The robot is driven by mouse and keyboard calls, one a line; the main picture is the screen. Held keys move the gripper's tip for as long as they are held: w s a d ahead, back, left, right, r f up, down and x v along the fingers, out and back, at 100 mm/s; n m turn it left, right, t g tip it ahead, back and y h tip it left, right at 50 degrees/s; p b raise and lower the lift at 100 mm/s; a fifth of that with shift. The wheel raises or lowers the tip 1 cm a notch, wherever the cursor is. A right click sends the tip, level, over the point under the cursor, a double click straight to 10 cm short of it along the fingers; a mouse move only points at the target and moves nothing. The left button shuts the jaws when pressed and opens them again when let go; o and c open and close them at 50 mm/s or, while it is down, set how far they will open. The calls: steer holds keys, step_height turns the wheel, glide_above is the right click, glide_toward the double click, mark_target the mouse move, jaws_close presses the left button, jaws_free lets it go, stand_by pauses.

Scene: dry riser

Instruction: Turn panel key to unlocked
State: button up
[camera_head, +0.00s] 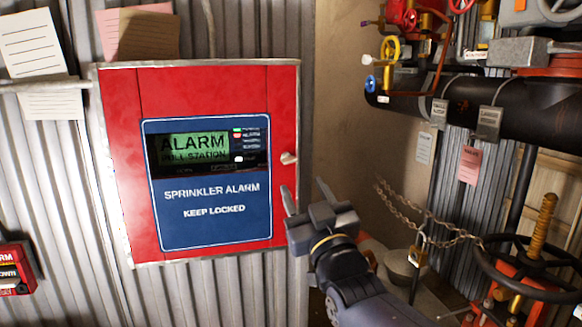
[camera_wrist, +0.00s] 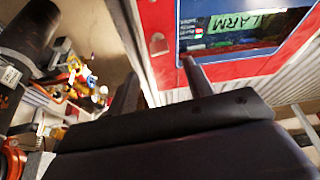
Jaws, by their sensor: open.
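The red sprinkler alarm panel (camera_head: 118,180) is mounted on the corrugated wall, with a blue face and a green display reading ALARM. The panel key (camera_head: 288,158) is a small pale piece on the panel's right edge. In the wrist view the key (camera_wrist: 158,45) shows on the red panel (camera_wrist: 150,15), beyond the fingers and between their tips. My gripper (camera_head: 306,192) is open and empty, just below and right of the key, apart from it. Its two fingers also show in the wrist view (camera_wrist: 160,78). I cannot tell the key's exact turn position.
Black pipes (camera_head: 540,110) with valves and hanging tags fill the right side. A chain with a padlock (camera_head: 418,255) and a handwheel (camera_head: 530,270) stand at lower right. A red pull station (camera_head: 14,268) is at far left. The wall below the panel is clear.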

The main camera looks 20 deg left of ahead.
mark_target(290, 163)
steer(key=p+x, duration=0.1)
steer(key=x, duration=0.7)
steer(key=shift+w+a, duration=0.1)
steer(key=shift+w, duration=0.1)
steer(key=c, duration=1)
steer(key=shift+o, duration=0.2)
steer(key=shift+f+m+t+h+b, duration=0.2)
steer(key=shift+m+t+h+b, duration=0.2)
steer(key=shift+m+b, duration=0.5)
steer(key=shift+r+m+h+b, duration=0.15)
steer(key=shift+m+h+b, duration=0.3)
steer(key=shift+m, duration=0.25)
steer(key=shift+c, duration=0.2)
steer(key=o, duration=1)
